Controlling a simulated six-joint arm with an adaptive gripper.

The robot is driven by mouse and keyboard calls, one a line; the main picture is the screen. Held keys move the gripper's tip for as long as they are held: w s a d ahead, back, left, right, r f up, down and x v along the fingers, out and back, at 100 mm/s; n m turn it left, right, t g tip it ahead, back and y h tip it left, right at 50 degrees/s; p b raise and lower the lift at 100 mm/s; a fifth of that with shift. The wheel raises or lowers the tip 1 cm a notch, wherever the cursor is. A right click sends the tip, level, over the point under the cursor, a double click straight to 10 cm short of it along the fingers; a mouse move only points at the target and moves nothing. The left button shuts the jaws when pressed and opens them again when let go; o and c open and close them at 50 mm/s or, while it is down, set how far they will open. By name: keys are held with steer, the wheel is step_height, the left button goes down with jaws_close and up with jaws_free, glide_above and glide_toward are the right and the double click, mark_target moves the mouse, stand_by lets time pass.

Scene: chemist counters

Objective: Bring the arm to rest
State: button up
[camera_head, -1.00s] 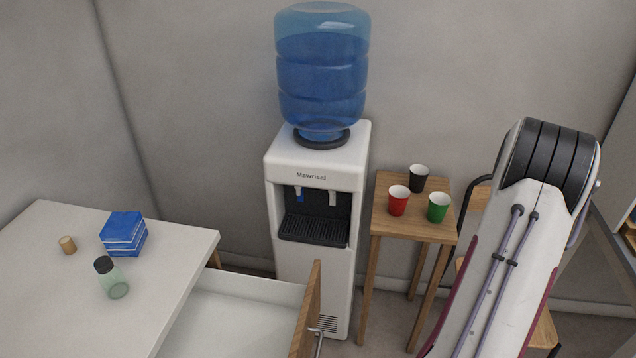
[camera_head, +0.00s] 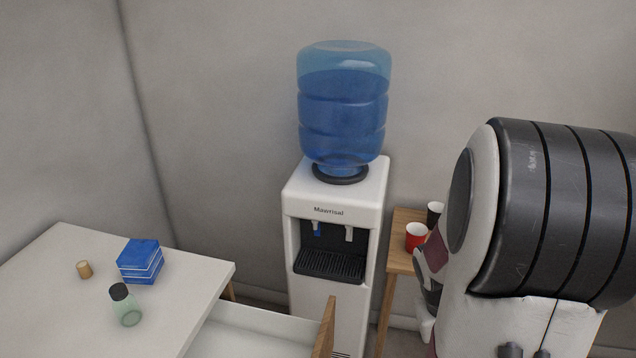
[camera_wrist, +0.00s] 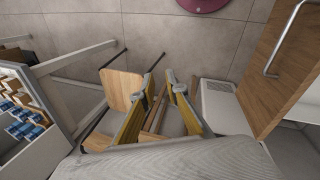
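My gripper (camera_wrist: 160,84) shows in the wrist view with its two yellow fingers apart and nothing between them. It hangs above the floor, with a wooden seat (camera_wrist: 121,87) beyond and to the left of its fingers. In the head view my arm's large grey and white joint fills the right side, and the gripper itself cannot be made out there.
A water dispenser (camera_head: 334,210) stands by the wall. Beside it, a small wooden table (camera_head: 399,262) bears red (camera_head: 416,236) and black (camera_head: 434,213) cups, partly behind my arm. A white counter (camera_head: 60,290) stands left; its drawer (camera_head: 265,325) is open.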

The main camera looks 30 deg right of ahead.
steer(key=w+a+r+n+t+y, duration=0.1)
steer(key=a+r+n+t, duration=0.1)
steer(key=a+r, duration=0.4)
steer(key=w+a+r+n+t, duration=0.1)
steer(key=a+r, duration=0.5)
steer(key=a, duration=0.6)
steer(key=w+a+r+n+t+y, duration=0.1)
steer(key=a+r+n+t, duration=0.2)
steer(key=a+r, duration=0.3)
steer(key=shift+w+a+r+t+y, duration=0.15)
steer(key=shift+w+a+t+y, duration=0.35)
steer(key=shift+a, duration=1.5)
steer(key=shift+s, duration=0.15)
